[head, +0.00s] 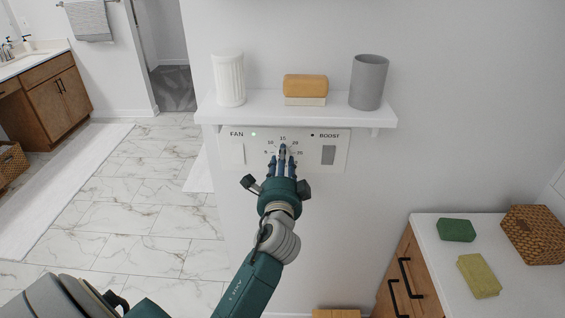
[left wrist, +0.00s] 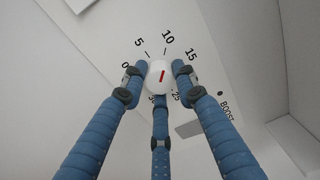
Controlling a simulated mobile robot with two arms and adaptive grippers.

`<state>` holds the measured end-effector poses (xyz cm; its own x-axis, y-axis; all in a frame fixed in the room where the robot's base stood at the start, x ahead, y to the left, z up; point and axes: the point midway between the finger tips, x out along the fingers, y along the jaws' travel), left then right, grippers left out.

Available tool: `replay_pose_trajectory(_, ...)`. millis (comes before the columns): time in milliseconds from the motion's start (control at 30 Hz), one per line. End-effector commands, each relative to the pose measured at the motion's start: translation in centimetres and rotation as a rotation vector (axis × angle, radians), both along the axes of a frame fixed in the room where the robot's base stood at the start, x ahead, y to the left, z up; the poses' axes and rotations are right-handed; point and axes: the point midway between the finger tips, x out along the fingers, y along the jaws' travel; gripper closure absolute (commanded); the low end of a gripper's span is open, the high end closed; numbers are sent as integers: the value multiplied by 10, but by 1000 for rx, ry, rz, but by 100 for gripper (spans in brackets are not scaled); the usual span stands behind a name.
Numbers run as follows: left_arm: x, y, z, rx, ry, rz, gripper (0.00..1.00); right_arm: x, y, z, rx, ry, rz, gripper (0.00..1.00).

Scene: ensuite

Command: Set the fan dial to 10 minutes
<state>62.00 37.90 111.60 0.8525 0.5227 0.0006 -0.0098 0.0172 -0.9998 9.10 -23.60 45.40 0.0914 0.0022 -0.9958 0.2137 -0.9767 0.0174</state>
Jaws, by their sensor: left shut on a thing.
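The fan dial is a round white knob (left wrist: 155,73) with a red pointer line, on the white wall panel (head: 335,139). Labels 0, 5, 10 and 15 arc above the knob. My left gripper (head: 283,153) has three blue fingers closed around the knob, one at each side and one below. In the head view the fingers hide the knob. My right gripper is in neither view.
A white shelf (head: 300,113) juts out just above the panel, carrying a ribbed white cup (head: 229,80), an orange block (head: 305,86) and a grey cup (head: 368,82). A boost switch (head: 328,155) sits right of the dial. A white-topped cabinet (head: 430,262) stands lower right.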

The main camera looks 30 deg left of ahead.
Motion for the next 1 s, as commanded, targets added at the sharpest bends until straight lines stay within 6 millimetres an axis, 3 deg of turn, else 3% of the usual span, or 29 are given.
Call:
replay_pose_trajectory(500,0,0,-2,-20,-8,0,97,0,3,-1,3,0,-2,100)
replay_pose_trajectory(533,0,0,-2,-19,-7,0,69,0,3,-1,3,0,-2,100)
replay_pose_trajectory(633,0,0,-2,-19,-7,0,52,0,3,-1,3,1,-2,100)
replay_pose_trajectory(1000,-4,-3,-2,-19,-8,-1,52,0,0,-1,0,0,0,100)
